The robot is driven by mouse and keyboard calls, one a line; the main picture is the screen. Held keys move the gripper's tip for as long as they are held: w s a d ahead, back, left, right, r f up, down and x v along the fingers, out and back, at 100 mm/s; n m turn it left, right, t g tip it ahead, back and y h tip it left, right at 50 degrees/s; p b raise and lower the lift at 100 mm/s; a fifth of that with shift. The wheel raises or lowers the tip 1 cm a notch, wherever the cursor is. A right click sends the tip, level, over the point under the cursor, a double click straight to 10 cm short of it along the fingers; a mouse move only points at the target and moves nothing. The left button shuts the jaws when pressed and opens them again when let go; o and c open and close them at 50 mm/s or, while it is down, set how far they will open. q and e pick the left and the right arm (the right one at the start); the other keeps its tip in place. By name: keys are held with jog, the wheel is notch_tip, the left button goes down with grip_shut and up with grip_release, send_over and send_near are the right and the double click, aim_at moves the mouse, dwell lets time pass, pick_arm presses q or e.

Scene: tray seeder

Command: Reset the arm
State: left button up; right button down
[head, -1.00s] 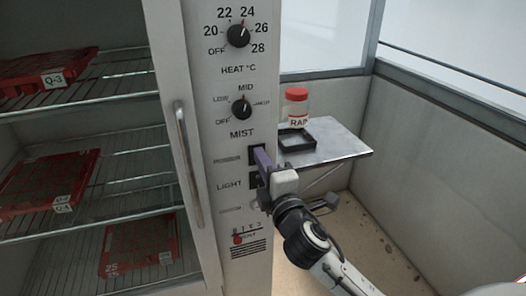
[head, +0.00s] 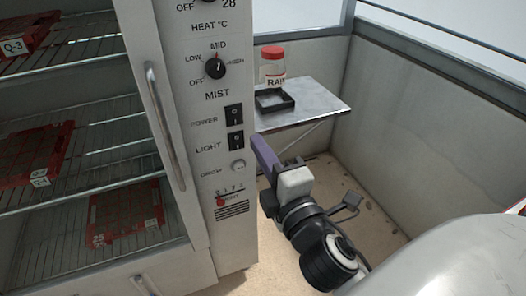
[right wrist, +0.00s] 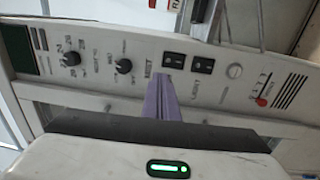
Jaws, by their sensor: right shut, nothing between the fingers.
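My right gripper (head: 262,150) is shut and empty, its purple fingers pressed together. It hangs just right of the cabinet's control panel (head: 229,185), near the light switch (head: 235,141), and seems clear of it. In the right wrist view the purple fingers (right wrist: 162,102) point at the panel, just below the black power switch (right wrist: 173,60) and light switch (right wrist: 204,65) in the picture. My left gripper is not in view.
The cabinet's door handle (head: 165,125) stands left of the panel, with red trays (head: 30,155) on wire shelves behind. Right of the cabinet, a side shelf (head: 315,108) holds a red-lidded jar (head: 272,68) and a black square dish (head: 274,101). Floor shows below.

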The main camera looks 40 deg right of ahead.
jog(key=shift+s+a, duration=0.1)
jog(key=shift+s, duration=0.25)
dwell(0.3)
